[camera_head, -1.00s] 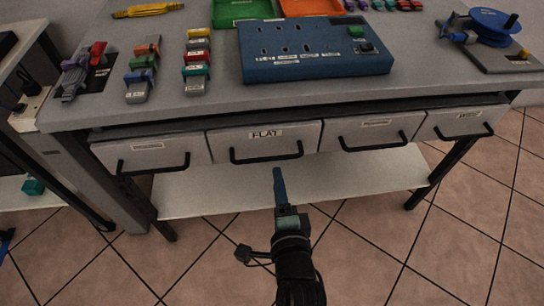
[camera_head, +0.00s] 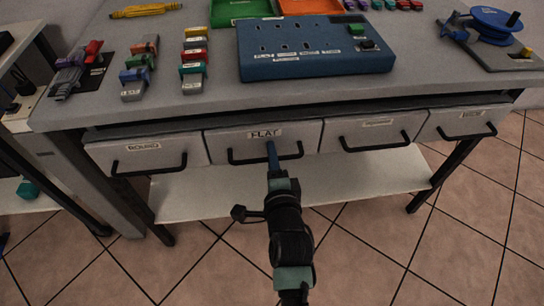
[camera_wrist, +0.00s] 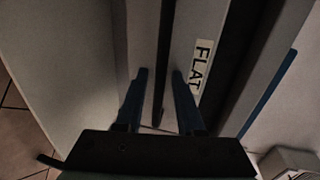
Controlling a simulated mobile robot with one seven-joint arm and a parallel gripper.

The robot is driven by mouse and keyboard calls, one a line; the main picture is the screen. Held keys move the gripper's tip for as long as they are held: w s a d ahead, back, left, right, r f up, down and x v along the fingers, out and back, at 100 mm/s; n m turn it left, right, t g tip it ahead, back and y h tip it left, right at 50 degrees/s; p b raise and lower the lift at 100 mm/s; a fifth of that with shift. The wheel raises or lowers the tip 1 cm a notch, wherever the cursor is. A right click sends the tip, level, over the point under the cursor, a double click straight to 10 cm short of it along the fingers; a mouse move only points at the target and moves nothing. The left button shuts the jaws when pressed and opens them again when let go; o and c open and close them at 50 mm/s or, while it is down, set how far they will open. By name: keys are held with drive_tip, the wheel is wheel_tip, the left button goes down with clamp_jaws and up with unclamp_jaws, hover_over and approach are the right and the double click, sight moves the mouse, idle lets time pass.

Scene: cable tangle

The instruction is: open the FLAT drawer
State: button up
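The FLAT drawer (camera_head: 225,140) is the second from the left in the row under the bench top. Its front looks level with its neighbours, so it appears shut. Its black bar handle (camera_head: 290,156) runs across the front below the FLAT label (camera_head: 264,133). My gripper (camera_head: 271,147) is at the middle of this handle. In the wrist view my gripper (camera_wrist: 160,72) has its two blue fingers apart, with the dark handle bar (camera_wrist: 163,60) showing between them. The fingers do not look closed on it. The FLAT label (camera_wrist: 202,67) shows to the right.
Other handled drawers stand beside it: the left one (camera_head: 120,155), a right one (camera_head: 345,130) and the far right one (camera_head: 450,121). A pale lower shelf (camera_head: 370,178) lies underneath. A blue socket panel (camera_head: 310,70) and coloured connectors stand on the bench top. Tiled floor in front is clear.

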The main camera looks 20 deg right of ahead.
clamp_jaws()
idle(1.2)
